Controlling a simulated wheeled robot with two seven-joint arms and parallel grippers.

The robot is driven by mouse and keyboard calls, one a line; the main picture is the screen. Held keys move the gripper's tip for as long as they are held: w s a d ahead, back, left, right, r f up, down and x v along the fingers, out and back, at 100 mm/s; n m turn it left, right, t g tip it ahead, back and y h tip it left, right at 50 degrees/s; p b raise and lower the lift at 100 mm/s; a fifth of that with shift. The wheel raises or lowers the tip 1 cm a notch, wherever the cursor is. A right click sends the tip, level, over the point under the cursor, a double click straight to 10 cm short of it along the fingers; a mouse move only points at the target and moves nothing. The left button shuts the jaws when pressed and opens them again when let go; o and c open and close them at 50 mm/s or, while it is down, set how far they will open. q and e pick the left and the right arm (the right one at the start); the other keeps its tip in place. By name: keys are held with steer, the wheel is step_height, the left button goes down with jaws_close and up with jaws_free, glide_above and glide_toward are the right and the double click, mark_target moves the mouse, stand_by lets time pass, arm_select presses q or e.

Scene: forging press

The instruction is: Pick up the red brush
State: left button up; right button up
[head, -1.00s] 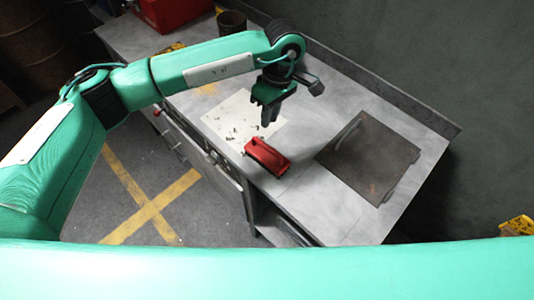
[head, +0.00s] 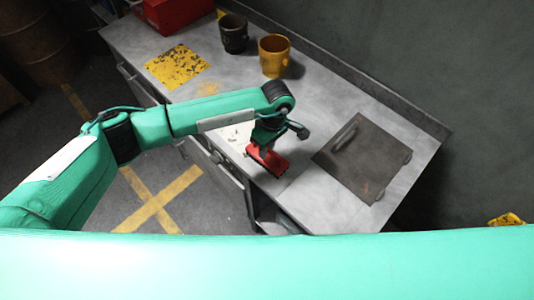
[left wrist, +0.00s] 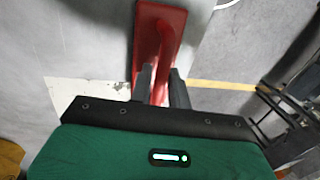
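The red brush (head: 274,165) lies on the grey worktable near its front edge, with its handle upward. My left gripper (head: 261,146) is right over it, pointing down, and hides part of it. In the left wrist view the red brush (left wrist: 147,45) runs up from between the fingers. The left gripper's two dark fingers (left wrist: 160,76) are apart and straddle its handle there. I see no clear grip on it. My right gripper is not in view.
On the grey worktable (head: 305,110) a dark square plate with a handle (head: 365,160) lies to the right. An orange cup (head: 273,58), a dark cup (head: 233,35) and a red box (head: 172,12) stand farther back. A yellow worn patch (head: 176,66) lies at the left.

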arm_select(q)
jaws_close()
steer(key=shift+r, duration=0.1)
steer(key=shift+w+r+b, duration=0.1)
steer(key=shift+r+b, duration=0.3)
steer(key=shift+r, duration=0.2)
step_height(320, 180, up, 19)
steer(key=b, duration=0.6)
steer(key=shift+f, duration=0.2)
steer(key=shift+a, duration=0.1)
